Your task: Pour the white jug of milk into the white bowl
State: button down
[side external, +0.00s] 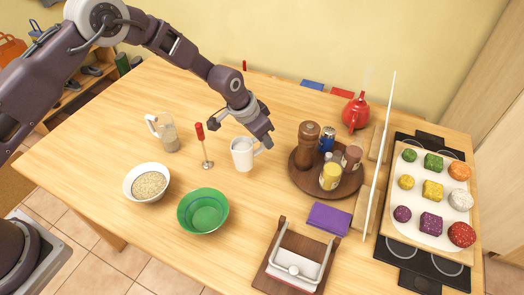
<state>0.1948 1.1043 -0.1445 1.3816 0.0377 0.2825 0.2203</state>
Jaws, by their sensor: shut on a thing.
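The white jug (242,155) stands upright on or just above the wooden table, near the middle; I cannot tell which. Its handle is on the right side. My gripper (264,142) reaches down from behind and is shut on the jug at its handle side; the fingers partly hide the grip. The inside of the jug is not clear from here. The white bowl (128,182) is to the left and nearer the front, with pale oat-like grains in it. My gripper is well to the right of the bowl.
A red-handled whisk-like tool (200,132) stands between jug and bowl, behind a green bowl (222,210). A clear jug (151,123) is at left. A round tray (297,177) with a pepper mill (307,145) and jars is right. A purple block (328,218) lies nearby.

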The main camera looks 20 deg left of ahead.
notch_tip(320, 180, up, 5)
jog(key=shift+s+a+r, duration=0.1)
jog(key=shift+a+r, duration=0.1)
jog(key=shift+r, duration=0.15)
jog(key=s+a+r+n+y, duration=0.2)
jog(key=s+a+r+n, duration=0.3)
jog(key=s+a+r, duration=0.8)
jog(key=s+a+f, duration=0.5)
jog(key=a+f, duration=0.1)
jog(key=a, duration=0.3)
jog(key=w+d+f+m+t+h, duration=0.1)
jog(key=w+d+f+m+h, duration=0.3)
jog(key=d+m, duration=0.3)
jog(key=shift+w+d+f+m+h, duration=0.4)
jog(key=shift+w+m, duration=0.15)
jog(key=shift+m, duration=0.15)
